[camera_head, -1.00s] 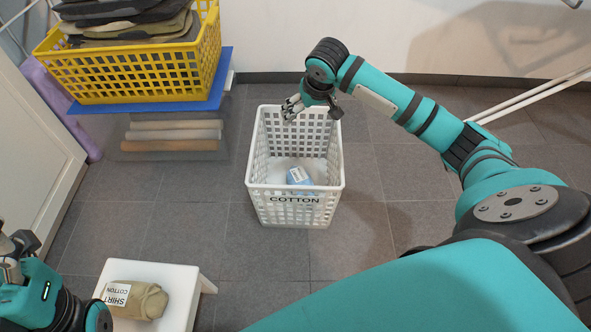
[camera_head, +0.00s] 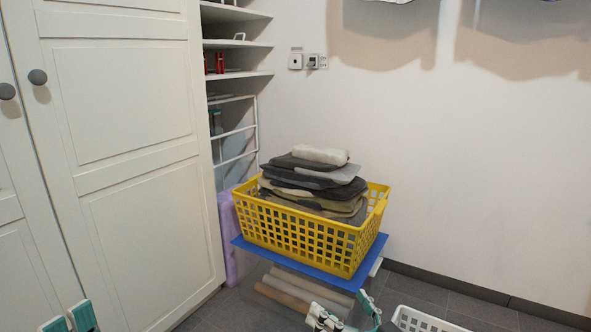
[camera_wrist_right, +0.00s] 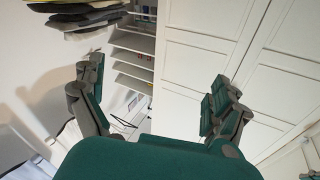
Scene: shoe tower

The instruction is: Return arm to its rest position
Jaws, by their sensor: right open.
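My right gripper (camera_head: 346,312) is at the lower edge of the head view, below the blue board and left of the white basket. Its fingers are apart with nothing between them. The right wrist view shows the same gripper (camera_wrist_right: 155,100) open and empty, with shelves and white cabinet doors beyond it. Most of both arms is out of view.
A yellow basket (camera_head: 306,239) of stacked dark clothes stands on a blue board (camera_head: 300,264). Only the rim of a white basket (camera_head: 425,322) shows at the bottom. A white cabinet (camera_head: 125,130) fills the left, with shelves (camera_head: 237,75) beside it.

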